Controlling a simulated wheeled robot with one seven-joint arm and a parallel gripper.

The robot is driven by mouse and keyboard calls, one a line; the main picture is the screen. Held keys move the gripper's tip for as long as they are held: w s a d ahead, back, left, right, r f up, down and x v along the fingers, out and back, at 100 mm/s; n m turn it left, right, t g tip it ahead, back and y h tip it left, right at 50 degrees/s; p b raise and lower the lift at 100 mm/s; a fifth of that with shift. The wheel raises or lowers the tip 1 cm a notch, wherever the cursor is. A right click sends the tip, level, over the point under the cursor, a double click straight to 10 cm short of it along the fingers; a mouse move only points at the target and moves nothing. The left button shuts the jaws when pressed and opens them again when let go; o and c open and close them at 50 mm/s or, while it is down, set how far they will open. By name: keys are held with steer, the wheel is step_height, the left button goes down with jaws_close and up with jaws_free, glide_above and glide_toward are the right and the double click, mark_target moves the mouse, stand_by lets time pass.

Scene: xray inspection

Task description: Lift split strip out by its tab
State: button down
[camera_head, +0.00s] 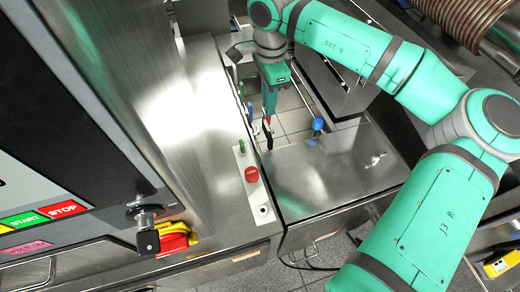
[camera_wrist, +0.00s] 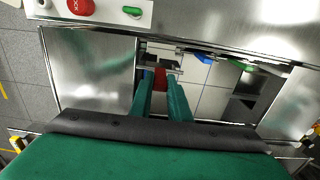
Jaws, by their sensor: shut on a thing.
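My gripper (camera_head: 268,112) points down over the gap between two steel surfaces. In the wrist view its two green fingers (camera_wrist: 161,88) are shut on a small red piece (camera_wrist: 160,77), which looks like the strip's tab. In the head view a bit of red shows at the fingertips, and a dark narrow strip (camera_head: 268,138) hangs just below them. The strip's lower end, and whether it touches anything, cannot be made out.
A steel cabinet (camera_head: 190,120) with a red button (camera_head: 252,174) stands left of the gap. A steel table (camera_head: 335,170) lies on the near right. A blue knob (camera_head: 318,124) rises close to the right of my gripper. Floor tiles show in the gap.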

steer(key=shift+r, duration=3.25)
